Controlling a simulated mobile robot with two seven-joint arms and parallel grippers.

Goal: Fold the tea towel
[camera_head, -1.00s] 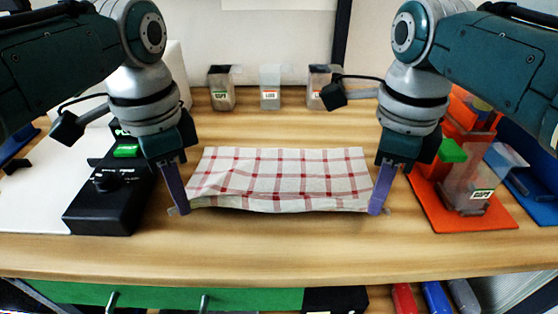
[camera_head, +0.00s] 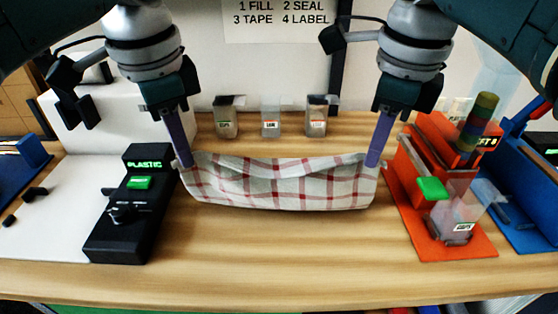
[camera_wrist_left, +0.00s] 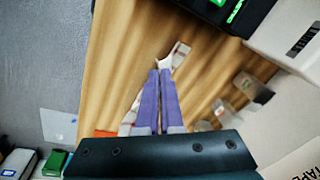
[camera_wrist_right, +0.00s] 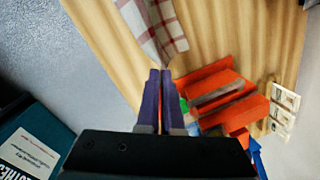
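The tea towel (camera_head: 280,188), white with red checks, hangs between my two grippers above the wooden table in the head view. Its upper edge sags in the middle; whether its lower edge touches the table I cannot tell. My left gripper (camera_head: 186,163) is shut on its upper left corner, and my right gripper (camera_head: 372,163) is shut on its upper right corner. In the left wrist view the fingers (camera_wrist_left: 160,75) are together with a bit of white cloth at the tips. In the right wrist view the fingers (camera_wrist_right: 159,75) are together, with the towel (camera_wrist_right: 152,25) running from the tips.
A black device with a green button (camera_head: 139,183) stands left of the towel. An orange station (camera_head: 440,190) with a green block and a clear container stands close on the right. Several small bins (camera_head: 270,122) line the back. The table in front is clear.

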